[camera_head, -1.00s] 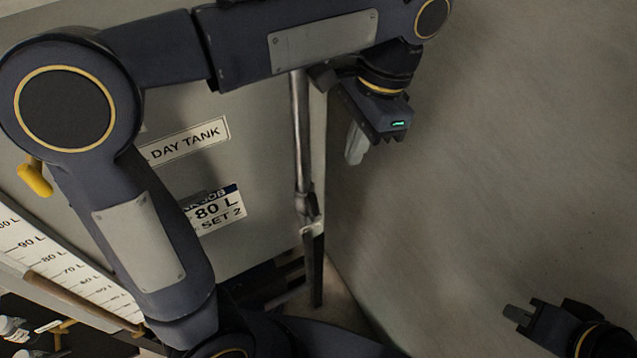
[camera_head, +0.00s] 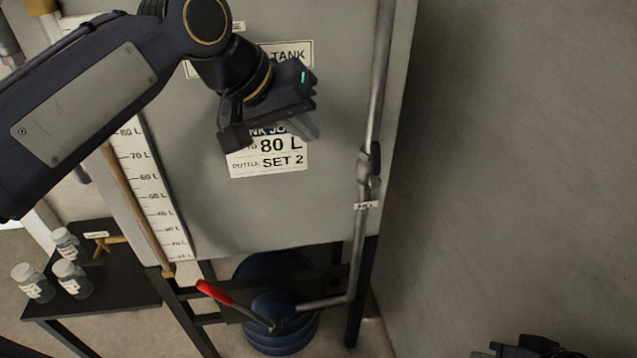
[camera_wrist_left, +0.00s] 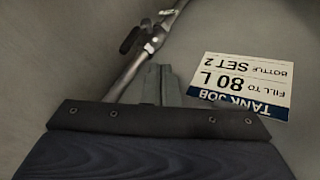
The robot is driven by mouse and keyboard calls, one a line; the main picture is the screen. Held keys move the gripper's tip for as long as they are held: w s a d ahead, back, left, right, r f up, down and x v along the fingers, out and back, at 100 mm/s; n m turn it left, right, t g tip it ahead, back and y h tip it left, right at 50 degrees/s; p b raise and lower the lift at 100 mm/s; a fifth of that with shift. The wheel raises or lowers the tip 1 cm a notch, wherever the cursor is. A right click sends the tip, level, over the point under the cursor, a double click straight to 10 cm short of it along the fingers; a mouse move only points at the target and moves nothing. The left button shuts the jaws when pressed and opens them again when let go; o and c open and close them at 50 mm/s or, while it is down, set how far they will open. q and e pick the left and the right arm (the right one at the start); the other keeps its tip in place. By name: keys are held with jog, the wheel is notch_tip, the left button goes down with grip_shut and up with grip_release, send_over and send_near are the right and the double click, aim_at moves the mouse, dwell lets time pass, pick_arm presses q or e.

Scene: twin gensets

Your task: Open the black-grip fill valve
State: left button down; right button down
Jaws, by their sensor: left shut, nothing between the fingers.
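The black-grip fill valve (camera_head: 374,160) sits on the vertical grey pipe (camera_head: 379,80) at the tank's right side. Its black grip lies along the pipe in the head view. In the left wrist view, the valve's black grip (camera_wrist_left: 131,38) stands off the pipe, up and left of my fingertips. My left gripper (camera_head: 302,127) is shut and empty in front of the tank labels, left of the valve and apart from it. Its closed fingers (camera_wrist_left: 160,84) show in the wrist view. My right gripper (camera_head: 518,350) is partly cut off at the bottom right; its jaws are unclear.
The grey day tank (camera_head: 260,215) bears a job label (camera_head: 268,158) reading 80 L, set 2. A red-grip lever (camera_head: 225,297) sits on the lower pipe. A black table (camera_head: 110,290) with several jars is at left. A bare wall (camera_head: 510,180) bounds the right.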

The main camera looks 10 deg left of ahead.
pick_arm(q)
send_near(375, 165)
jog(key=w+d+f, duration=0.1)
jog(key=w+f, duration=0.2)
jog(key=f, duration=0.2)
jog(key=shift+w+d+b, duration=0.15)
jog(key=shift+w+b, duration=0.15)
jog(key=shift+w, duration=0.05)
jog(key=shift+w+d+r+p, duration=0.2)
jog(key=shift+d+r+p, duration=0.05)
jog(key=shift+d+p, duration=0.45)
